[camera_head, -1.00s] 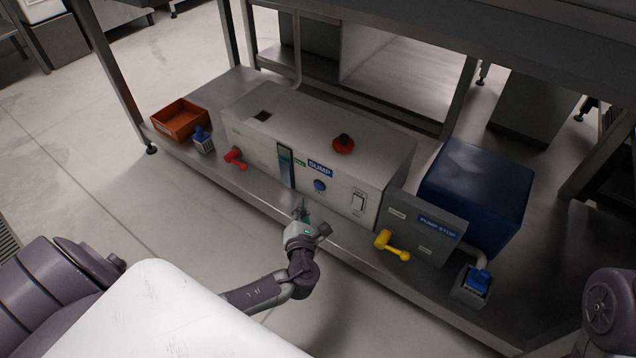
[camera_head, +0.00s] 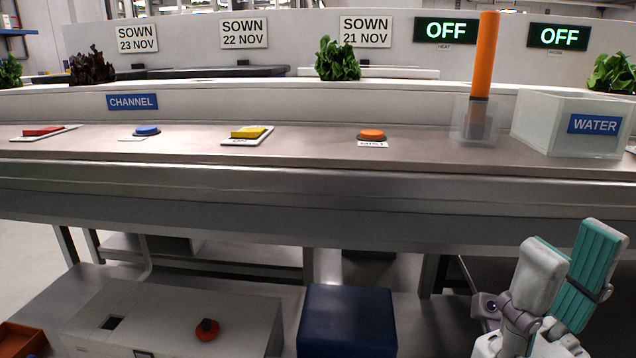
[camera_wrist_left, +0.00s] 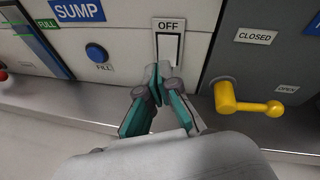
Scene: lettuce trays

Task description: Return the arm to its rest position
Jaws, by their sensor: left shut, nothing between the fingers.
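My left gripper (camera_wrist_left: 158,82) shows only in the left wrist view. Its teal-padded fingers come together at the tips, shut with nothing between them. The tips appear just below the rocker switch (camera_wrist_left: 169,47) marked OFF on the sump box; I cannot tell whether they touch it. The yellow valve handle (camera_wrist_left: 247,104) is to their right, and the blue FILL button (camera_wrist_left: 96,53) is to their left. My right gripper (camera_head: 574,240) is at the lower right of the head view, its fingers apart and empty. My left arm is outside the head view.
The counter (camera_head: 300,165) carries a red switch (camera_head: 43,131), blue button (camera_head: 147,130), yellow switch (camera_head: 247,132), orange button (camera_head: 371,134) and WATER box (camera_head: 570,145). Below are the sump box (camera_head: 245,318), a dark blue box (camera_head: 348,320) and an orange tray (camera_head: 20,340).

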